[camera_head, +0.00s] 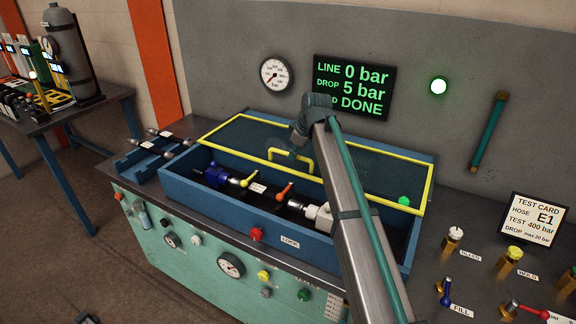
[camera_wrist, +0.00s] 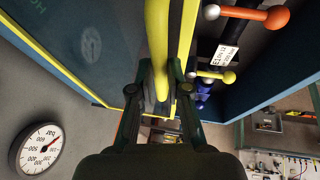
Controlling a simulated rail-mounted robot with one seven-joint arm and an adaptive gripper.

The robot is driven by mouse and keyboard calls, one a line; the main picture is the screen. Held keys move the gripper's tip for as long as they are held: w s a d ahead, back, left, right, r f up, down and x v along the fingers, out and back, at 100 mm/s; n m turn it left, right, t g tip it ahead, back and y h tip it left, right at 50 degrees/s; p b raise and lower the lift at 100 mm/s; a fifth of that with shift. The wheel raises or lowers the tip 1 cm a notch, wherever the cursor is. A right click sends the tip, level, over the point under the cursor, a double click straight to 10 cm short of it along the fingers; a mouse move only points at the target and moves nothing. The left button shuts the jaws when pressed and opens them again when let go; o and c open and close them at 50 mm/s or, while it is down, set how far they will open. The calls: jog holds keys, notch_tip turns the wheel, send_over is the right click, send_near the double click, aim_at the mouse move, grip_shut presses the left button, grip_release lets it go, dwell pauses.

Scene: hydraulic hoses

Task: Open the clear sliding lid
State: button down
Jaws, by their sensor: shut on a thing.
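The clear sliding lid (camera_head: 345,160), a tinted panel in a yellow frame, lies over the back part of the blue test box (camera_head: 190,190). The front strip of the box is uncovered. The yellow lid handle (camera_head: 308,160) stands near the lid's front edge. In the wrist view, my gripper (camera_wrist: 161,75) is shut on the handle (camera_wrist: 157,30), with one finger on each side. The lid's panel also shows at the left of the wrist view (camera_wrist: 85,45). In the head view my arm hides part of the lid and box.
Inside the box lie hose fittings with a yellow lever (camera_head: 249,180) and an orange lever (camera_head: 284,191). A red knob (camera_head: 257,234) is on the front. Behind, the wall carries a gauge (camera_head: 276,74) and a display (camera_head: 352,87) reading 0 bar and DONE. Several valves stand at right.

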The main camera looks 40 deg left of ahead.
jog(key=shift+w+a, duration=0.15)
jog(key=shift+w, duration=0.6)
jog(key=shift+w+a, duration=0.15)
jog(key=shift+w, duration=0.55)
jog(key=c, duration=1.1)
grip_release()
jog(key=shift+c, duration=0.2)
jog(key=v, duration=1.2)
